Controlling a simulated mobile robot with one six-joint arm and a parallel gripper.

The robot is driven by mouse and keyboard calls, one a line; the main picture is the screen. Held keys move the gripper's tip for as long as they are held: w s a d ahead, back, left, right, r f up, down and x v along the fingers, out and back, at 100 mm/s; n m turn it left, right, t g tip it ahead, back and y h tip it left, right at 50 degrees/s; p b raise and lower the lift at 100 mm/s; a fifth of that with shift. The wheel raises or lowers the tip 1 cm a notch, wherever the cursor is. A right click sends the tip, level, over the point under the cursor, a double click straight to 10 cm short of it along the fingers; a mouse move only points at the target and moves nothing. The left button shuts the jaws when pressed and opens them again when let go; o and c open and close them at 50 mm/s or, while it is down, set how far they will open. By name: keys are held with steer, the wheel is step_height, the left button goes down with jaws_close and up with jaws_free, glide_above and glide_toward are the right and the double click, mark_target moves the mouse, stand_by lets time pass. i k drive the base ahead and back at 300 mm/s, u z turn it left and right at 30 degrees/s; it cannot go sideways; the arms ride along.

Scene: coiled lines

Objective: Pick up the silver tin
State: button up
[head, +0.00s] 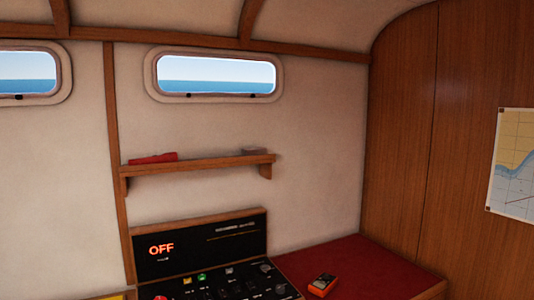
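A small, low, greyish object (254,151) lies at the right end of the wooden wall shelf. It may be the silver tin, but it is too small and dim to be sure. No other silver tin shows in the head view. My gripper is not in view.
A red torch-like object (153,158) lies at the left of the shelf (200,166). Below is a black panel (198,246) reading OFF, with switches in front. An orange device (322,284) lies on the red surface (350,262) at right. A wooden wall (410,140) bounds the right.

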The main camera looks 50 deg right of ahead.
mark_target(255, 151)
steer(key=u, duration=1.6)
steer(key=k, duration=0.1)
steer(key=z, duration=3.1)
steer(key=k, duration=0.95)
steer(key=u, duration=0.15)
steer(key=i, duration=0.6)
